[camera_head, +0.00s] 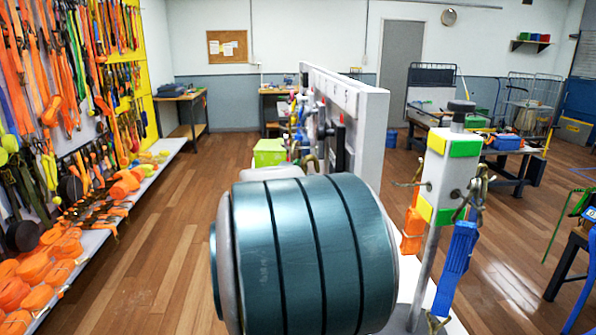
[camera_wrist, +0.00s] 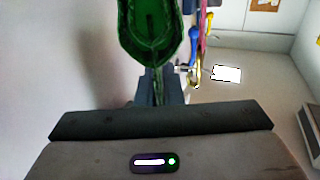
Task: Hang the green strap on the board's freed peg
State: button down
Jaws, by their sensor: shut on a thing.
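The green strap (camera_wrist: 150,35) shows as a loop at the top of the wrist view, and its narrow end runs into my gripper (camera_wrist: 160,78). My gripper is shut on it. In the head view my large teal arm link covers the middle, and I cannot make out my gripper or the held strap there. The white board (camera_head: 352,92) stands beyond that link, seen nearly edge-on. Dark fittings and coloured straps (camera_head: 298,112) show along its left face. Its pegs are too small or hidden to tell which is free.
A pale post (camera_head: 436,188) with green and yellow patches stands at right, with pegs, a blue strap (camera_head: 457,262) and an orange strap (camera_head: 412,232). A shelf of orange straps (camera_head: 40,290) lines the left wall. Open wooden floor (camera_head: 170,230) lies between.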

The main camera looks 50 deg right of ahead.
jog(key=shift+f, duration=0.15)
jog(key=c, duration=1.6)
grip_release()
jog(key=shift+o, duration=0.2)
